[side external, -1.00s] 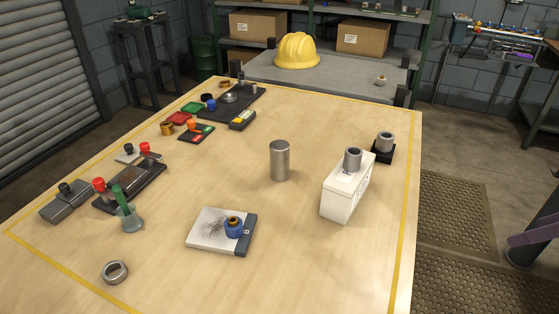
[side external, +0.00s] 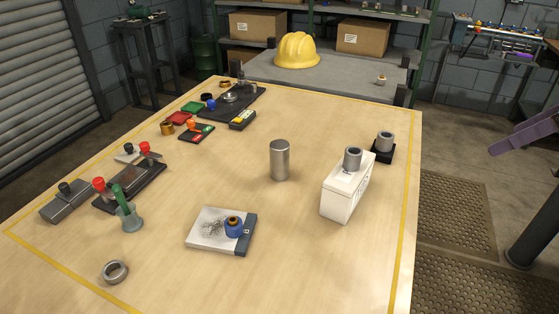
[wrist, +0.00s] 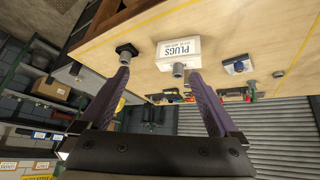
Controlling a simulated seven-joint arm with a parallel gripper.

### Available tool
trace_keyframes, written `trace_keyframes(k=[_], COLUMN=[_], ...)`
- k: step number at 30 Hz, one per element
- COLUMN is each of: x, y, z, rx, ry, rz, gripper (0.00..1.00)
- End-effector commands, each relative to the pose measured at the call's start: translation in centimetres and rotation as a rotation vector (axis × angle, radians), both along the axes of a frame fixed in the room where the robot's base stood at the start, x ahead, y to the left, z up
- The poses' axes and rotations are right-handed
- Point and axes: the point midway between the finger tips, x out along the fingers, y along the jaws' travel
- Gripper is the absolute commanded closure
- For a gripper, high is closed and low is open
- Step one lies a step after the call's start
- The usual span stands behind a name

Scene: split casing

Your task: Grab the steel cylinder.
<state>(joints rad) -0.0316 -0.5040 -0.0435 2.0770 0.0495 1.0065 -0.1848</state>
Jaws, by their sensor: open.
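The steel cylinder (side external: 280,160) is a plain grey upright cylinder standing alone near the middle of the wooden table in the side view. I cannot pick it out with certainty in the wrist view. My gripper (wrist: 159,73) has two purple fingers spread apart, with nothing held between them. In the side view only a purple part of it shows at the right edge, beyond the table and well away from the cylinder.
Right of the cylinder stand a white plugs box (side external: 345,192) with a grey sleeve (side external: 353,158) on top and a black block (side external: 383,152) with another sleeve. A flat pad (side external: 207,230) with a blue knob lies in front. Several fixtures line the left side.

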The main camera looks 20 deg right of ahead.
Motion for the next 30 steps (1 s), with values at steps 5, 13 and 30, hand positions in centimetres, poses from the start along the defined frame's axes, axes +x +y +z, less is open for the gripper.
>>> trace_keyframes(k=[5, 13, 30], x=[7.2, 17.9, 34.1], y=[2.0, 6.3, 18.1], z=[4.0, 5.6, -7.3], rx=[-0.012, -0.023, -0.026], ry=[-0.005, 0.006, 0.144], rz=[0.094, 0.224, 0.419], gripper=[0.03, 0.03, 0.03])
